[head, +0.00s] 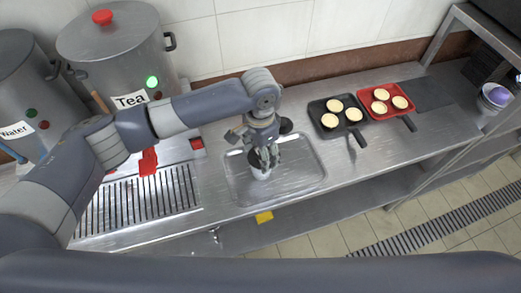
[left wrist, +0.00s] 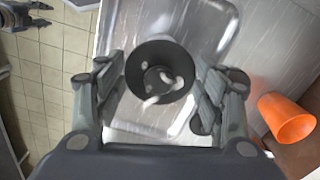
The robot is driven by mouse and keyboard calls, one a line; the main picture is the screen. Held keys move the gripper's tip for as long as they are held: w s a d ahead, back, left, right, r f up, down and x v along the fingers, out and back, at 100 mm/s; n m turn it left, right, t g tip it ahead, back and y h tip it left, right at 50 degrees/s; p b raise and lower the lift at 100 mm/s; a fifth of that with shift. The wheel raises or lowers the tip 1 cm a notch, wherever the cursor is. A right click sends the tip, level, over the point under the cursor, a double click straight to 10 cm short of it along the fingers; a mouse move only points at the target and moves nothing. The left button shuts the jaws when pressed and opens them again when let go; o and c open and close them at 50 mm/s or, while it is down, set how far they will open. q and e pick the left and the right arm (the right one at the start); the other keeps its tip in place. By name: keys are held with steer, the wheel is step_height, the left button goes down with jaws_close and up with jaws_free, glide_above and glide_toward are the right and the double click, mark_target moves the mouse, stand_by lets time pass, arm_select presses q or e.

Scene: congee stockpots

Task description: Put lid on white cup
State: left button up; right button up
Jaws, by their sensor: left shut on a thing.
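A white cup (head: 261,173) stands on the metal tray in the head view, directly below my left gripper (head: 264,157). Only its lower part shows; the fingers hide its top. In the left wrist view, a round black lid (left wrist: 150,55) with a raised rim lies between the fingers of my left gripper (left wrist: 158,90), which is shut on it. The cup is hidden beneath the lid there, and I cannot tell whether they touch. What looks like my right gripper (left wrist: 28,15) is at the top left corner of the left wrist view, too small to judge.
The shallow metal tray (head: 308,188) has bare room around the cup. An orange cup (left wrist: 287,118) lies at the right of the left wrist view. A black pan (head: 325,126) and a red pan (head: 372,110) hold round pale pieces. The Tea stockpot (head: 115,55) stands at the back left.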

arm_select(q)
steer(key=shift+p, duration=0.5)
stand_by(0.3)
stand_by(0.4)
steer(key=o, duration=0.8)
steer(key=shift+o, duration=0.2)
steer(key=o, duration=0.3)
steer(key=shift+r, duration=0.1)
